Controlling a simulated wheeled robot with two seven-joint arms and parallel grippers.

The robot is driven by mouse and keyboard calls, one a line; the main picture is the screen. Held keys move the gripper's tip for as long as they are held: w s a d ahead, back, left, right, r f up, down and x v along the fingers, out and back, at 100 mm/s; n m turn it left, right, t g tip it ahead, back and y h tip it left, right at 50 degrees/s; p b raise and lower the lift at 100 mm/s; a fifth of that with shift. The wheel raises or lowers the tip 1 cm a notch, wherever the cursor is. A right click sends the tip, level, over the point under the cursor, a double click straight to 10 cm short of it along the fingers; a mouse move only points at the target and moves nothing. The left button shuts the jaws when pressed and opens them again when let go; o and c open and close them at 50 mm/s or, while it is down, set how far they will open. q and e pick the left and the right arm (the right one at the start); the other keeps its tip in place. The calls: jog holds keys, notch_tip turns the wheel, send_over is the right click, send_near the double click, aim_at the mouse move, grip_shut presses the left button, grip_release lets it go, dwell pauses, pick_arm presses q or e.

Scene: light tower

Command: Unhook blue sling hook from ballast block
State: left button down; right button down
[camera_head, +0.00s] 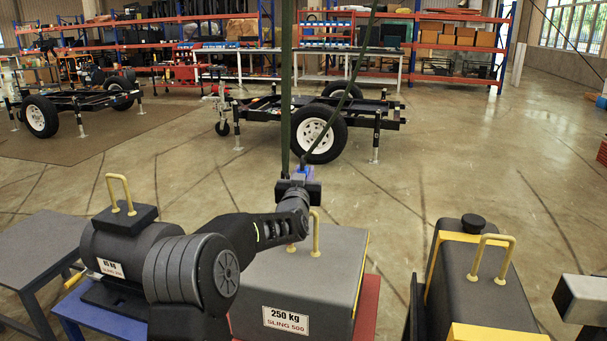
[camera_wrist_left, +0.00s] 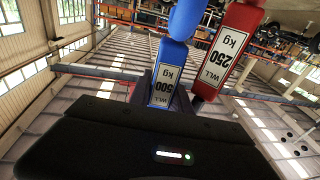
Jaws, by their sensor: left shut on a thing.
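The ballast block (camera_head: 292,272) is grey with yellow edges and a "250 kg SLING 500" label. Its tan lifting handle (camera_head: 316,236) stands on top, partly behind my arm. My left gripper (camera_head: 300,182) is above and behind the handle, shut on the blue sling hook (camera_head: 309,172). In the left wrist view, the blue hook (camera_wrist_left: 168,75) carries a "WLL 500 kg" label. A red hook marked "WLL 250 kg" (camera_wrist_left: 226,48) hangs beside it. My arm hides the hook's lower end, so I cannot tell whether it touches the handle.
Dark green sling straps (camera_head: 286,90) rise from the gripper. An 85 kg cylinder weight (camera_head: 128,245) with a handle stands at left on a blue stand (camera_head: 80,312). Another grey block (camera_head: 487,285) with a handle stands at right. Wheeled trailer frames stand behind on open floor.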

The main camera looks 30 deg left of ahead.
pick_arm(q)
jog(key=shift+s+d+r, duration=0.1)
jog(key=shift+s+r, duration=0.15)
jog(key=shift+r, duration=0.05)
dwell(0.4)
jog(key=shift+v, duration=1.35)
jog(key=f+b+v, duration=0.1)
jog(key=b+v, duration=0.1)
jog(key=v, duration=0.7)
jog(key=shift+f, duration=0.2)
jog(key=shift+s, duration=0.1)
dwell(0.4)
